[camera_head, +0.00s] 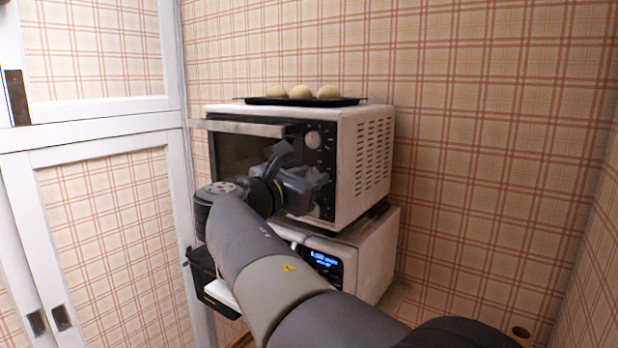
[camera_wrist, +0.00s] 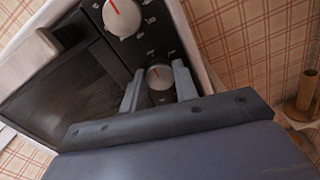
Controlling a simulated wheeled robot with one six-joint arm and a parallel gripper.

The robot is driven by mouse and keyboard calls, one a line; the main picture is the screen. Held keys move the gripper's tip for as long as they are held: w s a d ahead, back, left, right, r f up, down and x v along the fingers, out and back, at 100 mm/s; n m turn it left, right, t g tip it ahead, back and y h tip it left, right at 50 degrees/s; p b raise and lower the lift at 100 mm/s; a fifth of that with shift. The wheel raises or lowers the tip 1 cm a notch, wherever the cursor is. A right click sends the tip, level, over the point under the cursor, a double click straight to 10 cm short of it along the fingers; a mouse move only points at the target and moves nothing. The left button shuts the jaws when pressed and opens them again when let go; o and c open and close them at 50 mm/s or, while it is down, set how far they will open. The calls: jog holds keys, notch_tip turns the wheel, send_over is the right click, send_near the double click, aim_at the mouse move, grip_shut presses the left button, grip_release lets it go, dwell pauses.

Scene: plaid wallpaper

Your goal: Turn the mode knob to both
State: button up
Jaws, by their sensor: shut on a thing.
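A white toaster oven (camera_head: 362,165) with a black control panel stands on top of another white appliance. Its top knob (camera_head: 313,138) is pale and clear of my gripper. My gripper (camera_head: 316,178) is at the panel below that knob. In the wrist view my gripper's two grey fingers are on either side of a grey knob (camera_wrist: 160,77) and shut on it. A short reddish mark shows near this knob's top. The neighbouring knob (camera_wrist: 122,17) has a red pointer line. The printed labels are too small to read, so I cannot tell which mode is set.
A dark tray (camera_head: 300,101) with three pale round buns lies on the oven top. The oven door handle (camera_head: 240,128) juts out left of the panel. A microwave-like appliance (camera_head: 370,262) with a blue display stands below. White-framed doors (camera_head: 100,135) are at left.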

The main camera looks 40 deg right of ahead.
jog(key=shift+m, duration=0.3)
jog(key=m+b, duration=0.7)
jog(key=m, duration=0.4)
jog(key=m+b, duration=0.7)
jog(key=m, duration=0.5)
jog(key=m+b, duration=0.7)
jog(key=m, duration=0.5)
jog(key=shift+f, duration=0.25)
jog(key=shift+m, duration=0.3)
jog(key=o, duration=1)
jog(key=shift+r, duration=0.1)
jog(key=shift+c, duration=0.2)
